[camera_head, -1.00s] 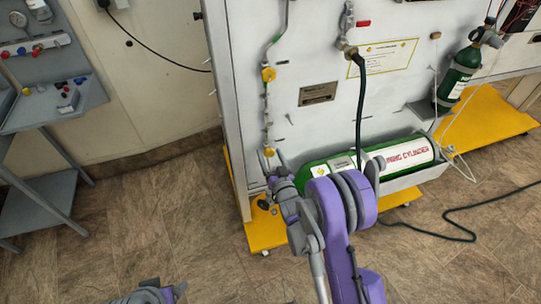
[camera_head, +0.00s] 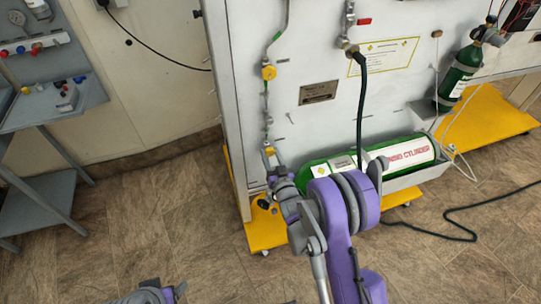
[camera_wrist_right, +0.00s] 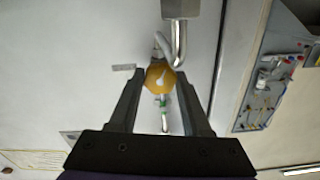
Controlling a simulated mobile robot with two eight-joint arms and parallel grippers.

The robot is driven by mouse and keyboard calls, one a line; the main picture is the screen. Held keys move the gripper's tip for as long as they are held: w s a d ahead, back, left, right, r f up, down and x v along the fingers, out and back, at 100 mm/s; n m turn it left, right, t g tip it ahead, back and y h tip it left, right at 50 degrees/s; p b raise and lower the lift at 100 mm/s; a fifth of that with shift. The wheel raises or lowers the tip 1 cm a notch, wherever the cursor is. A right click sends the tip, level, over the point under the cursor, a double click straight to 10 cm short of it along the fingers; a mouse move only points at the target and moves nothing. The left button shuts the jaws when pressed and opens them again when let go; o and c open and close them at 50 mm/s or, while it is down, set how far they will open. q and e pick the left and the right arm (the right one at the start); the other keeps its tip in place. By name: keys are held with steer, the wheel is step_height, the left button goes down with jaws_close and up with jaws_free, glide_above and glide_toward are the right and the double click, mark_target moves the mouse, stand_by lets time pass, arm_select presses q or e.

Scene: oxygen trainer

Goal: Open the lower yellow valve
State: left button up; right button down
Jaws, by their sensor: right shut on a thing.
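The lower yellow valve (camera_head: 269,151) is a small yellow knob on the pipe at the left side of the white panel. My right gripper (camera_head: 273,163) is at this valve, and its fingers partly cover it. In the right wrist view the yellow valve (camera_wrist_right: 159,77) sits between the two fingertips of my right gripper (camera_wrist_right: 159,84), which is shut on it. A pale mark shows on the knob's face. The upper yellow valve (camera_head: 268,73) is higher on the same pipe. My left gripper (camera_head: 152,291) shows only partly at the bottom edge; its fingers are unclear.
A yellow base (camera_head: 262,231) sticks out below. A black hose (camera_head: 360,105) hangs down the panel. A grey stand (camera_head: 60,121) is at left, with open floor between.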

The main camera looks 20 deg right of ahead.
steer(key=n+b, duration=0.1)
steer(key=n, duration=0.1)
steer(key=shift+n, duration=0.4)
steer(key=shift+n+b, duration=0.4)
steer(key=shift+n, duration=0.7)
steer(key=shift+c, duration=1.8)
jaws_free()
steer(key=shift+s, duration=0.1)
